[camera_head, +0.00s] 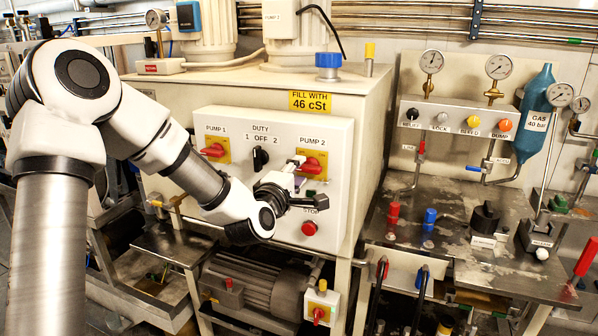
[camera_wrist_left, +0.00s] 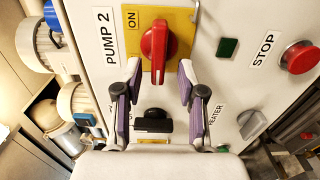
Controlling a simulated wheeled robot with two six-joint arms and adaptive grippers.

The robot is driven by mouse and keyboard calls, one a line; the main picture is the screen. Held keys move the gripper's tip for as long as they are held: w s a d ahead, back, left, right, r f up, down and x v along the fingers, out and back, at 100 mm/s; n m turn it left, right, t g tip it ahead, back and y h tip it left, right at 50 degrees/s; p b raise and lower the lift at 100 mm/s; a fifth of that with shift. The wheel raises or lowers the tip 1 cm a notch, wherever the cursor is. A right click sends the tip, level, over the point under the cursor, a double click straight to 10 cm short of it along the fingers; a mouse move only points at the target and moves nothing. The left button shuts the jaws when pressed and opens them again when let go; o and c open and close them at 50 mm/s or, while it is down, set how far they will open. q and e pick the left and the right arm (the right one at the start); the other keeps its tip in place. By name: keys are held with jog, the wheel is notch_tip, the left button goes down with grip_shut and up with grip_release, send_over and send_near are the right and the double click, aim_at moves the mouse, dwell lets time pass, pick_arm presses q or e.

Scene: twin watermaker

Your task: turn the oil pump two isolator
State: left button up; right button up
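The pump 2 isolator (camera_head: 315,166) is a red rotary handle on a yellow plate, under the PUMP 2 label on the white panel. In the left wrist view the red handle (camera_wrist_left: 155,52) points up and down the picture, with ON printed on the plate beside it. My left gripper (camera_head: 309,181) is in front of the panel at this isolator, partly covering it in the head view. In the wrist view its purple-padded fingers (camera_wrist_left: 158,76) are open, one on each side of the handle's lower end, with visible gaps. My right gripper is out of view.
The panel (camera_head: 340,190) also carries the pump 1 isolator (camera_head: 213,150), a black DUTY selector (camera_head: 261,159) and a red STOP button (camera_head: 309,228). A green square (camera_wrist_left: 228,47) lies beside the isolator. Gauges and valves stand to the right.

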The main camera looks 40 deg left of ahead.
pick_arm(q)
jog(key=v, duration=0.6)
jog(key=shift+s, duration=0.25)
jog(key=s+d+f+m+g+h, duration=0.1)
jog(key=s+d+f+m+g, duration=0.2)
jog(key=f, duration=0.8)
jog(key=s+d+f+m+g+h, duration=0.1)
jog(key=s+d+f+m+g, duration=0.15)
jog(key=f, duration=0.95)
jog(key=s+d+f+m+g+h, duration=0.2)
jog(key=s+d+f+g, duration=0.1)
jog(key=f, duration=0.8)
jog(key=s+d+f+m+g, duration=0.2)
jog(key=s+f+m+g, duration=0.2)
jog(key=s, duration=0.6)
jog(key=s+d+f+m+g, duration=0.3)
jog(key=s+f+m+g, duration=0.2)
jog(key=s+f+m, duration=0.3)
jog(key=s+m, duration=0.1)
jog(key=s, duration=0.1)
jog(key=shift+s+d+f+h, duration=0.2)
jog(key=shift+s+h, duration=0.1)
jog(key=shift+s, duration=0.05)
